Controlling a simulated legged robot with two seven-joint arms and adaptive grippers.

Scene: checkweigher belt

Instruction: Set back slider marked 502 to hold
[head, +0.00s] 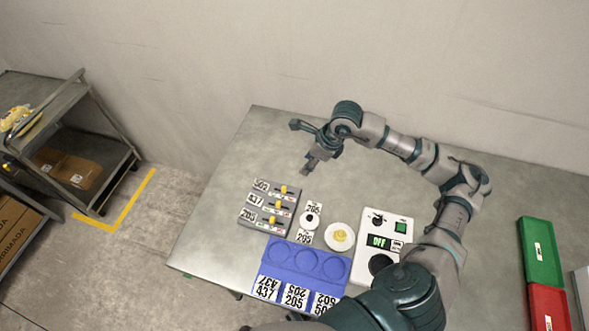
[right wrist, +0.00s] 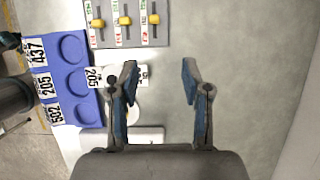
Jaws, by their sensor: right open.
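The grey slider panel (head: 264,222) lies flat on the table and carries three yellow knobs. The slider marked 502 (head: 260,185) is the row farthest from me; its yellow knob (head: 283,189) sits near mid-track. In the right wrist view this knob (right wrist: 154,19) is the rightmost, at the top; the small red and green position words are unreadable. My right gripper (head: 303,148) is open and empty, beyond and right of the panel, apart from it. Its spread fingers (right wrist: 159,68) show bare table between them. My left gripper is not in view.
Close to the panel are a blue tray (head: 297,245) with numbered labels, a black round piece (head: 309,218), a white dish (head: 340,236) and a white control box (head: 394,217). Green (head: 540,251) and red (head: 548,306) bins lie right. The far left tabletop is clear.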

